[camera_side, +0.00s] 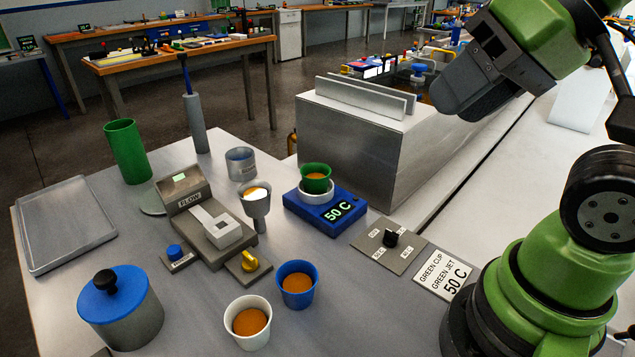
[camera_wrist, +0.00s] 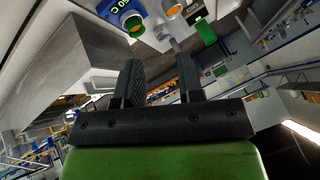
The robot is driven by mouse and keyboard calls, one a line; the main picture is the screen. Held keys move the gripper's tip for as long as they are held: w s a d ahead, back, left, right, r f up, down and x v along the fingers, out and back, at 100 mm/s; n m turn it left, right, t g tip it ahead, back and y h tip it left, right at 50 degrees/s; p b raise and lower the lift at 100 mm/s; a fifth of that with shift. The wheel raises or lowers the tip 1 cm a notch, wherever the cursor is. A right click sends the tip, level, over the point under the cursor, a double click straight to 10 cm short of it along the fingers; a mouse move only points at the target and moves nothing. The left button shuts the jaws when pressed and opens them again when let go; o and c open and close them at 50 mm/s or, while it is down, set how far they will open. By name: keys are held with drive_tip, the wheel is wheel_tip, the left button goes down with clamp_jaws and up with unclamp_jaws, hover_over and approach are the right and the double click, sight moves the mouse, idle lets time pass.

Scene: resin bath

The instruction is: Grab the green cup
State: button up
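The green cup (camera_side: 316,174), holding orange liquid, sits upright in a white ring on the blue heater (camera_side: 336,213), whose display reads 50 C. In the wrist view the green cup (camera_wrist: 134,26) shows at the top, beyond the fingertips. My gripper (camera_side: 468,98) is high at the upper right in the side view, well apart from the cup. In the wrist view my gripper (camera_wrist: 160,65) has its two dark fingers spread with nothing between them. A card (camera_side: 444,273) reads GREEN CUP, GREEN JET, 50 C.
A blue cup (camera_side: 297,285) and a white cup (camera_side: 248,322) stand in front. A metal funnel cup (camera_side: 256,202) and a grey cup (camera_side: 240,164) are left of the heater. A large metal block (camera_side: 350,150) stands behind it. A tall green cylinder (camera_side: 128,152) is farther left.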

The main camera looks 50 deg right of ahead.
idle(0.4)
drive_tip(key=o, duration=1.1)
drive_tip(key=shift+c, duration=0.2)
drive_tip(key=g+h, duration=0.3)
drive_tip(key=h, duration=0.1)
hover_over(315, 171)
drive_tip(key=s+a, duration=0.3)
drive_tip(key=s, duration=0.1)
wheel_tip(315, 171, down, 19)
drive_tip(key=shift+x, duration=3.2)
